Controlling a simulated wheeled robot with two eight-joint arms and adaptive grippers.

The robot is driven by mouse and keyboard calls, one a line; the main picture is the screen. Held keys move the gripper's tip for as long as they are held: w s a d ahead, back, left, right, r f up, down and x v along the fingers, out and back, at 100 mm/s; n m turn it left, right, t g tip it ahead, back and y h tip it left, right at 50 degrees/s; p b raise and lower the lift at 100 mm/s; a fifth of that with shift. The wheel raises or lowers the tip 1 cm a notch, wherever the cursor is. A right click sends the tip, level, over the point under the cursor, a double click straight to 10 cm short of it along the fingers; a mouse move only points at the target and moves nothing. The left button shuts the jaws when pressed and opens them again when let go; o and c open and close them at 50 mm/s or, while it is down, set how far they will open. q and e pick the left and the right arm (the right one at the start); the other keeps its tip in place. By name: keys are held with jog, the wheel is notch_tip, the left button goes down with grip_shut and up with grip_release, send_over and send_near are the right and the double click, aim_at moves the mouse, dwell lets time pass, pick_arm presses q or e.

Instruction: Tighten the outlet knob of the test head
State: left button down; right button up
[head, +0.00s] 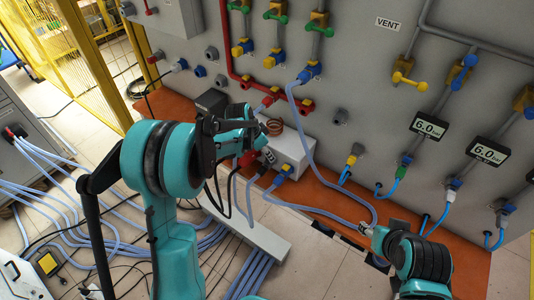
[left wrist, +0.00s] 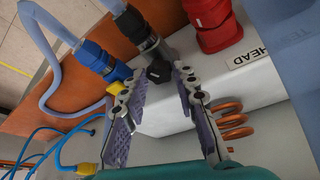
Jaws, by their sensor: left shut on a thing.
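The test head is a white box (head: 292,146) with a copper coil (head: 273,127) on it. The black outlet knob (left wrist: 159,72) sits by a grey hose fitting at the box's edge. My left gripper (head: 266,155) is at the box's near left side. In the left wrist view its two fingers (left wrist: 152,80) stand on either side of the knob, shut on it. The contact faces are partly hidden. My right arm shows at lower right; its jaws are not clear.
A blue fitting (left wrist: 100,60) with a hose sits close left of the knob, and a red fitting (left wrist: 212,22) is on its right. Blue-grey hoses (head: 320,210) loop around the box. An orange ledge (head: 440,262) runs along the grey panel.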

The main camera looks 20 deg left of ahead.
pick_arm(q)
jog(key=c, duration=1.2)
grip_release()
jog(key=shift+o, duration=0.2)
